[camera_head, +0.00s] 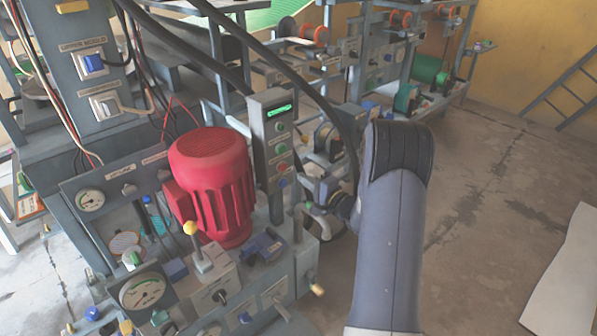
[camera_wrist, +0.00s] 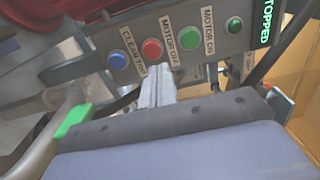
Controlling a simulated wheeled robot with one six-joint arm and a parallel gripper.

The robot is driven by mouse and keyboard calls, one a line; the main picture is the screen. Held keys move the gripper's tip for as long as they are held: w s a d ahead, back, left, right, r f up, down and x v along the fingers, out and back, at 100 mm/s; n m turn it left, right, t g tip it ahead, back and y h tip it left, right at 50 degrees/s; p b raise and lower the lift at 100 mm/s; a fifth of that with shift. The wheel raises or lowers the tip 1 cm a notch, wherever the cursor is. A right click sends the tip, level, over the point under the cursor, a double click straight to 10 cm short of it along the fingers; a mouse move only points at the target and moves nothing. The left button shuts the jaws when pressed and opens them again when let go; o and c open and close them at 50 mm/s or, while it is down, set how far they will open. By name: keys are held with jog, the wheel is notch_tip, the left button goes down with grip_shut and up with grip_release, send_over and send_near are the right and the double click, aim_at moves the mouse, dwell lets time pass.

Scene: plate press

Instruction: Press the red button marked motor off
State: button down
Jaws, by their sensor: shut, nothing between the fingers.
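The red button (camera_wrist: 151,48) sits on a grey panel, with the MOTOR OFF label beside it. It also shows in the head view (camera_head: 281,167), low on the upright control box. My gripper (camera_wrist: 156,70) is shut and empty. Its fingertips are just below the red button in the wrist picture, pointing at the panel. Whether they touch the panel or button I cannot tell. In the head view my arm reaches in from the right and its end is close to the box, with the fingers hard to make out.
A blue CLEAR TRIP button (camera_wrist: 117,61) and a green MOTOR ON button (camera_wrist: 189,36) flank the red one. The display (camera_wrist: 268,22) reads STOPPED. A red motor (camera_head: 211,185) stands left of the box. A black cable (camera_head: 318,90) hangs close by.

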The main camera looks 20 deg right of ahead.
jog(key=p+v, duration=0.1)
jog(key=v, duration=0.4)
jog(key=shift+s+d, duration=0.15)
jog(key=shift+s, duration=0.25)
jog(key=shift+w, duration=0.1)
